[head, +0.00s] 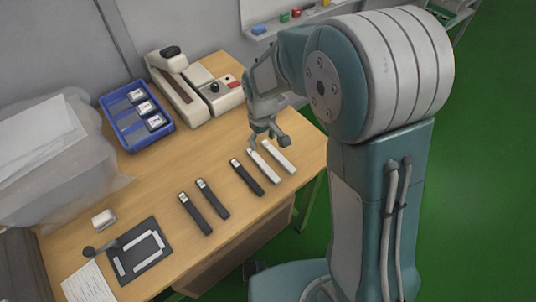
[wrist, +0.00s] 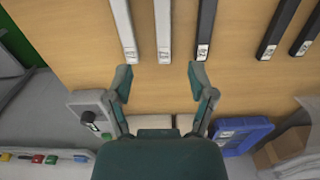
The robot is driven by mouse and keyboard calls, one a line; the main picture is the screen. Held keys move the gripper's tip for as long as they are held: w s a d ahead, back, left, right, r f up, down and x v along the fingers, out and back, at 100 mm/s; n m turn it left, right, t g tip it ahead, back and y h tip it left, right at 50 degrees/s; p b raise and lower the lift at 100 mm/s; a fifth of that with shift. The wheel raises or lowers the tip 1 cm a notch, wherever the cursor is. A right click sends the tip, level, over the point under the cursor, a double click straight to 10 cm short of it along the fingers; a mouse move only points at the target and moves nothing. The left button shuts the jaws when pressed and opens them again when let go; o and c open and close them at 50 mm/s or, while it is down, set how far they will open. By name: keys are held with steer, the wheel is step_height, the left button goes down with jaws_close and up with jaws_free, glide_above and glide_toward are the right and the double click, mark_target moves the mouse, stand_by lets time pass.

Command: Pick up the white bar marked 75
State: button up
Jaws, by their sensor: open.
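Two white bars lie side by side on the wooden table: the outer one (head: 279,157) and the inner one (head: 263,167). In the wrist view the outer bar (wrist: 123,28) is left and the inner bar (wrist: 163,28) is centred. Each has a small label at its end, too small to read, so I cannot tell which is marked 75. My gripper (head: 268,140) is open and empty above the labelled ends of the white bars. In the wrist view its fingertips (wrist: 160,74) straddle the line of the inner white bar, just short of its end.
Dark bars lie alongside: one (head: 247,177) near the inner white bar, two more (head: 204,205) further left. A blue tray (head: 108,95), a beige device (head: 175,90) and a dark plate (head: 165,262) share the table. Bare wood surrounds the bars.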

glide_above(263, 164)
steer(key=f, duration=0.5)
steer(key=shift+w+a+f, duration=0.25)
steer(key=shift+f, duration=0.05)
steer(key=f, duration=0.4)
steer(key=shift+s+d+f, duration=0.15)
steer(key=shift+s+d, duration=0.05)
steer(key=shift+d, duration=0.1)
steer(key=shift+f, duration=0.45)
steer(key=shift+a, duration=0.2)
steer(key=shift+d, duration=0.1)
jaws_close()
